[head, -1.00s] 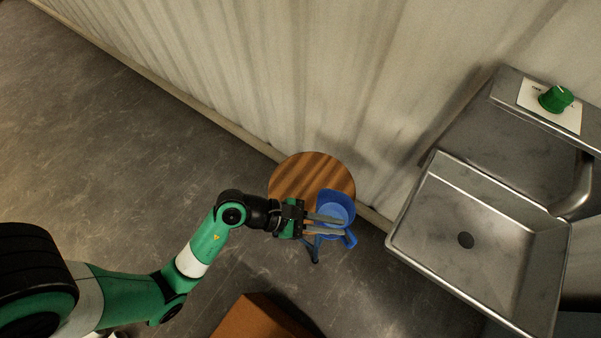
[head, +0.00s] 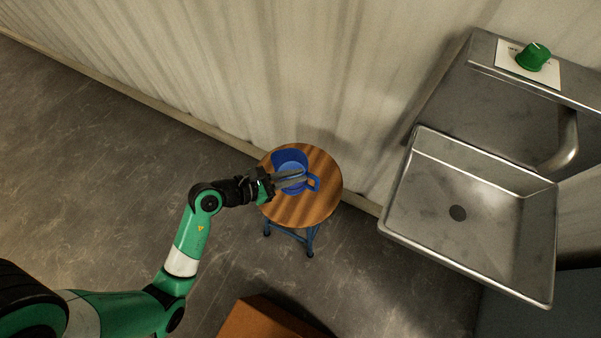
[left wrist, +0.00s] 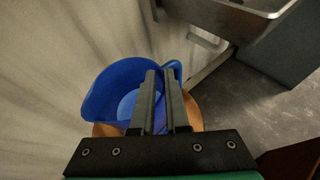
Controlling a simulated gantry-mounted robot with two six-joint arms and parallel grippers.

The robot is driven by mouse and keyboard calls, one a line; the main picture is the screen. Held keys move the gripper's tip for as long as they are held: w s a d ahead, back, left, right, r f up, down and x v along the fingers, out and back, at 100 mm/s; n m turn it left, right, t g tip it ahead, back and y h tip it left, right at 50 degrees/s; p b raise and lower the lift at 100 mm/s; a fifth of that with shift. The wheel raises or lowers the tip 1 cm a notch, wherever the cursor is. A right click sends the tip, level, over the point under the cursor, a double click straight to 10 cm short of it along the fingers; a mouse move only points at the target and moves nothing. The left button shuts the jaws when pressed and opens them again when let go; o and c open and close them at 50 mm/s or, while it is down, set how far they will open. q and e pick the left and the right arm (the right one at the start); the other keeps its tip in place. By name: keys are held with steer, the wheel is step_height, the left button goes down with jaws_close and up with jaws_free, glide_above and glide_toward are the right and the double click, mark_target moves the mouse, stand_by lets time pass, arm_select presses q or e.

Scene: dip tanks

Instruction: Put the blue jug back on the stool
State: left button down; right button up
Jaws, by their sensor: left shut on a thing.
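The blue jug (head: 289,160) is over the round wooden top of the stool (head: 313,202) in the head view. Its handle (head: 313,183) points right. My left gripper (head: 300,181) is shut on the jug at its handle side, with the fingers reaching across it from the left. I cannot tell whether the jug's base touches the stool top. In the left wrist view the jug (left wrist: 112,88) looks upright and empty, partly behind the fingers (left wrist: 160,90), with the stool top (left wrist: 192,112) beneath it. My right gripper is not in view.
A metal sink (head: 468,225) with a tap (head: 562,145) and a green knob (head: 533,57) stands right of the stool. A corrugated wall (head: 250,70) runs behind it. A brown box (head: 265,318) is on the floor in front. The floor on the left is clear.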

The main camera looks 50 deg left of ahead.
mark_target(292, 158)
arm_select(q)
steer(key=w+f+b, duration=0.1)
steer(key=w+a+f+b, duration=0.1)
steer(key=f, duration=0.1)
steer(key=w+a+f+b, duration=0.1)
steer(key=f, duration=0.1)
steer(key=shift+w, duration=0.2)
steer(key=shift+w+a, duration=0.15)
steer(key=shift+w, duration=0.05)
steer(key=f+b, duration=0.2)
steer(key=f, duration=0.1)
steer(key=f+b, duration=0.1)
steer(key=shift+w+a+f+b, duration=0.15)
steer(key=shift+w+a+b, duration=0.05)
steer(key=shift+w+b, duration=0.2)
steer(key=shift+s, duration=0.1)
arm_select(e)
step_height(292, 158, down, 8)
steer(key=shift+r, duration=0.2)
arm_select(q)
steer(key=c, duration=0.9)
jaws_free()
